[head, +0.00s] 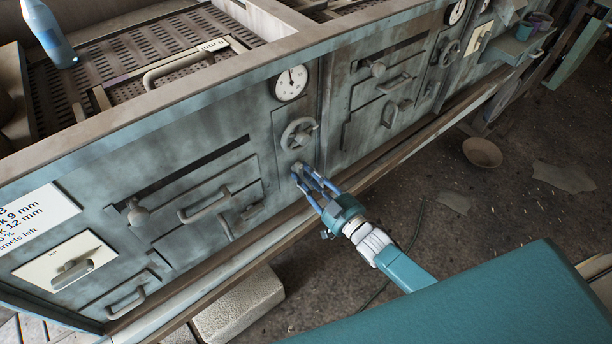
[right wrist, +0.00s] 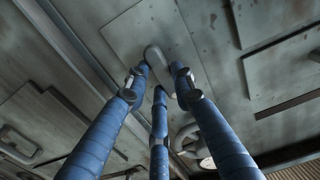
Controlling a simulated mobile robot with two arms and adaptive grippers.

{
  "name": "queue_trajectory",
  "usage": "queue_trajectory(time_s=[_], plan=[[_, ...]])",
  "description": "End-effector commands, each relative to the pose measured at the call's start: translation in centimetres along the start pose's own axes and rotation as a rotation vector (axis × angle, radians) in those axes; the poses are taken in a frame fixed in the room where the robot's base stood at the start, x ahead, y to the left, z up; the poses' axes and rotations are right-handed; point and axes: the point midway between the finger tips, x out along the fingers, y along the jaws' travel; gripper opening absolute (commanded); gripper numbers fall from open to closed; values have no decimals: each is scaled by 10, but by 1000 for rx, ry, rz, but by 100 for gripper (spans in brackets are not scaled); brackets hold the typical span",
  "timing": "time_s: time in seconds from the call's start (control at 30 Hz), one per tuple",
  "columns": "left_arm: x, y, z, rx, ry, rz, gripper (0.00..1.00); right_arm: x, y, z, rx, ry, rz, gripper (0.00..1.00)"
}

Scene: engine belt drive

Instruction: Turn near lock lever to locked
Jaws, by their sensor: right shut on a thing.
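A small grey lever (head: 296,167) sits on a narrow panel below a handwheel (head: 298,133) on the front of the long teal-grey machine. My right gripper (head: 309,181) reaches it from the lower right, and its blue fingers are shut on it. In the right wrist view the lever (right wrist: 158,60) shows as a rounded oblong bar between the fingertips (right wrist: 162,82). The fingers partly hide it. I see no readable lock marking beside it. My left gripper is not in view.
A pressure gauge (head: 291,83) is above the handwheel. A drawer handle (head: 204,205) and a white plate with a lever (head: 72,272) are to the left. A ledge runs below the front. A pale block (head: 237,303) and a bowl (head: 482,152) lie on the floor.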

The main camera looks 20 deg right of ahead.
Motion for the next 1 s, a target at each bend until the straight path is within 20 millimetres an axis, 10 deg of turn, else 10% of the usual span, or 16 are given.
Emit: queue_trajectory(time_s=[0.43,0.47,0.53,1.0], plan=[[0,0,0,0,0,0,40,-1,0,2,-10,-3,0,0],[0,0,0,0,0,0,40,-1,0,2,-9,-3,0,30],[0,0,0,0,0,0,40,-1,0,1,-9,-3,0,44],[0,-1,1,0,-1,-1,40,-17,0,2,-8,-4,0,44]])
